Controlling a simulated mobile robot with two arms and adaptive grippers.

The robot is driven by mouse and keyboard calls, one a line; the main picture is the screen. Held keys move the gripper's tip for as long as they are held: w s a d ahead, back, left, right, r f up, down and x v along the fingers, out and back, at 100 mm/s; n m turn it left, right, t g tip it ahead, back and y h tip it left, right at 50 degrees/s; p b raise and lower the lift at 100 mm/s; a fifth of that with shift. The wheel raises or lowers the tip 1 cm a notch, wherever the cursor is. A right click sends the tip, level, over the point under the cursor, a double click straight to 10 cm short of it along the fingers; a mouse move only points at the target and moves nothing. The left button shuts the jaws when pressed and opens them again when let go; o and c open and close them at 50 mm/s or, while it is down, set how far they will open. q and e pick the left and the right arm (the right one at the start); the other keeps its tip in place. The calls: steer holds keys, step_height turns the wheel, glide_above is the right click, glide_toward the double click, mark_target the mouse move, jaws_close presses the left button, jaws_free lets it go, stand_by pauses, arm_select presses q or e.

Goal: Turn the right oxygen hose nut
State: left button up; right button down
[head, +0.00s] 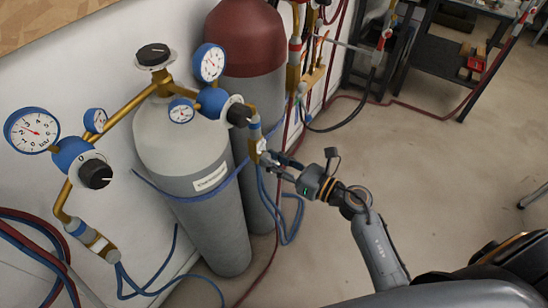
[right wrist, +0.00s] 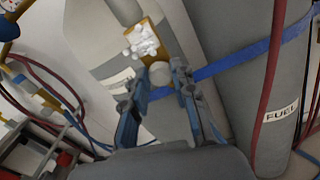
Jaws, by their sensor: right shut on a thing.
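The right oxygen regulator (head: 212,101) has a black knob and hangs off the brass pipe above the grey cylinder (head: 185,140). Its brass outlet runs down to the right oxygen hose nut (head: 261,146), where the blue hose starts. My right gripper (head: 268,157) reaches in from the right and is shut on this nut, which it partly hides. In the right wrist view the two blue-grey fingers (right wrist: 158,92) stand a little apart, with a rounded grey end between their tips and a white, knobbed fitting (right wrist: 143,40) just beyond. My left gripper is not in view.
A second regulator (head: 75,155) with its own hose hangs at the left. A red-topped cylinder (head: 242,38) stands behind the grey one. Blue hose loops (head: 292,225) hang below my gripper.

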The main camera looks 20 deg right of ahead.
steer(key=m+p, duration=0.2)
steer(key=m, duration=0.3)
steer(key=shift+d+r+m+p, duration=0.1)
steer(key=shift+m+p, duration=0.2)
steer(key=shift+p, duration=0.1)
steer(key=m+p, duration=0.3)
steer(key=m, duration=0.3)
steer(key=m+p, duration=0.2)
steer(key=m, duration=0.3)
steer(key=shift+m, duration=0.3)
steer(key=m, duration=0.2)
steer(key=m+p, duration=0.1)
steer(key=m, duration=0.2)
steer(key=shift+f+m+p, duration=0.3)
steer(key=shift+p, duration=0.1)
steer(key=c, duration=1.1)
jaws_free()
steer(key=v, duration=1.2)
